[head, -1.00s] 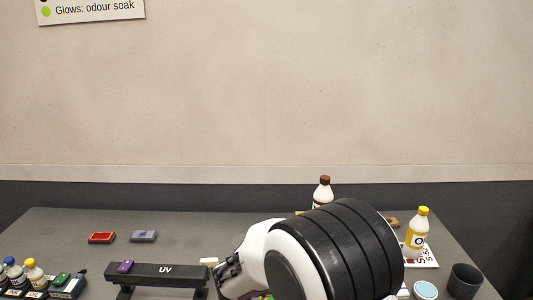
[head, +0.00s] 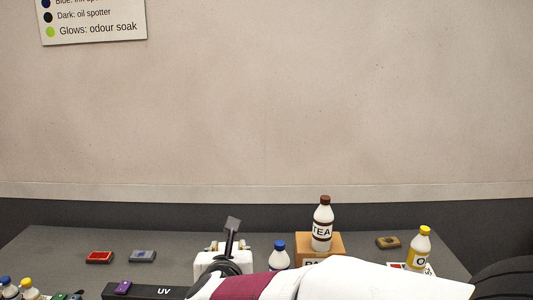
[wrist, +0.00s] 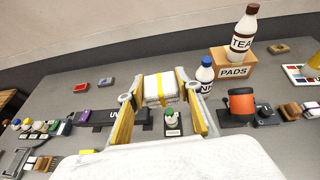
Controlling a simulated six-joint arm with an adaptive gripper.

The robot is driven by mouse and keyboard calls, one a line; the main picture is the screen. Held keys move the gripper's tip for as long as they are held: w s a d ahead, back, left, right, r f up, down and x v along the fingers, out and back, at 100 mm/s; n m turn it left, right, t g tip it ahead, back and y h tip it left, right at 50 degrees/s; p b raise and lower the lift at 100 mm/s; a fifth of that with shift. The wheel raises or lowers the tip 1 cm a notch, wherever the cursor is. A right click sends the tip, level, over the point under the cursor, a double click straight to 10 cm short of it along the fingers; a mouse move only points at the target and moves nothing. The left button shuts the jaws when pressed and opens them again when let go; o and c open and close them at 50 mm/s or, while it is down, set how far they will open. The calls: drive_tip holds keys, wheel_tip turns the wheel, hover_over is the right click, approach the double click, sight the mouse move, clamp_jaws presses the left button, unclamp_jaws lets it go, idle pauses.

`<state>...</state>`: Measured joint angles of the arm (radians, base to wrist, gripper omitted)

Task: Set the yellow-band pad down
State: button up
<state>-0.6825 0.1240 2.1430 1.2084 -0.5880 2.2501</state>
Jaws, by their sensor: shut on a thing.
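The yellow-band pad (wrist: 152,94), a white folded block with a yellow strip, is between the fingers of my gripper (wrist: 160,100) in the wrist view. The gripper is shut on it. The pad appears held above the grey table; its underside and the gap below it cannot be judged. In the head view my arm reaches in from the right, and I cannot clearly make out the pad there.
A green-capped bottle (wrist: 171,119) stands just below the pad in the wrist view. The UV bar (wrist: 100,117) is left. A blue-capped bottle (wrist: 204,76), the PADS box (wrist: 233,72) with the TEA bottle (wrist: 243,36), and an orange item (wrist: 241,104) are right.

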drive_tip(key=s+a+n+g+y, duration=0.1)
drive_tip(key=s+a+n+y, duration=0.2)
drive_tip(key=s, duration=0.5)
drive_tip(key=s+a+n+g+y, duration=0.2)
drive_tip(key=s+a+n+y, duration=0.1)
drive_tip(key=s, duration=0.6)
drive_tip(key=shift+a+f+n+y, duration=0.4)
drive_tip(key=shift+n+y, duration=0.1)
drive_tip(key=shift+y, duration=0.2)
drive_tip(key=shift+w+r, duration=0.15)
drive_tip(key=shift+w, duration=0.05)
idle(1.1)
